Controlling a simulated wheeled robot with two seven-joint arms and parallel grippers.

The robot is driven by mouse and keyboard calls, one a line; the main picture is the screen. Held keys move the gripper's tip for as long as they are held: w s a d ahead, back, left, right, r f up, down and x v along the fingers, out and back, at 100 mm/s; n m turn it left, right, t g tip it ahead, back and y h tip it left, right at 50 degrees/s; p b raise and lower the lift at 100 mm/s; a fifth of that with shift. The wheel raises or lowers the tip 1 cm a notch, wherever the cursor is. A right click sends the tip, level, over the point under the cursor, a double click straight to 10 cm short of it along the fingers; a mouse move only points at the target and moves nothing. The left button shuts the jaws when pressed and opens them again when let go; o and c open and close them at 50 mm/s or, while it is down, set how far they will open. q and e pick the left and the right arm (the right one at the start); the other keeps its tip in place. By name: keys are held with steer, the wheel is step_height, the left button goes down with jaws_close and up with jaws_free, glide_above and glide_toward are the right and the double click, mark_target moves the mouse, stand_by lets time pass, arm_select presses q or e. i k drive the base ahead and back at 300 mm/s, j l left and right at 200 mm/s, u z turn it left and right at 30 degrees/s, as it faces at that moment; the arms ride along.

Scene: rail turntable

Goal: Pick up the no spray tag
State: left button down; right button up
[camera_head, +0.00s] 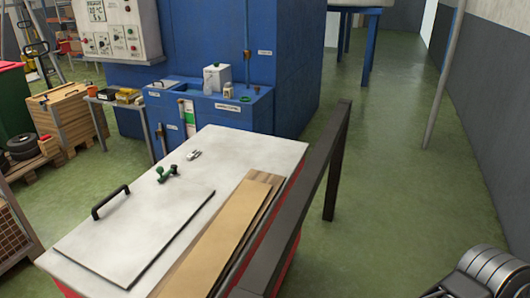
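No tag that I can read as a no spray tag shows in this view. A white and green tag or label (188,114) is on the front of the blue cabinet (240,112), beyond the white-topped bench; its print is too small to read. Other small white labels on the cabinet front and on the blue wall are also unreadable.
The white-topped bench (220,165) holds a lid with a black handle (110,201), a green fitting (167,174), a small metal piece (194,155) and brown boards (215,245). A dark rail (305,190) runs along its right side. Green floor (400,190) is clear at right.

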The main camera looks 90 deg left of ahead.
mark_target(195, 153)
steer(key=u, duration=3.4)
steer(key=i+l, duration=0.2)
steer(key=l, duration=0.4)
steer(key=i+l+u, duration=0.1)
steer(key=l, duration=0.5)
steer(key=i+l, duration=0.3)
steer(key=l, duration=0.35)
steer(key=i+l+u, duration=0.1)
steer(key=l, duration=0.5)
steer(key=i+l, duration=0.25)
steer(key=l, duration=0.4)
steer(key=i+l, duration=0.15)
steer(key=l, duration=0.45)
steer(key=i+l+u, duration=0.1)
steer(key=l, duration=0.55)
steer(key=i+l, duration=0.25)
steer(key=l, duration=0.4)
steer(key=u, duration=0.05)
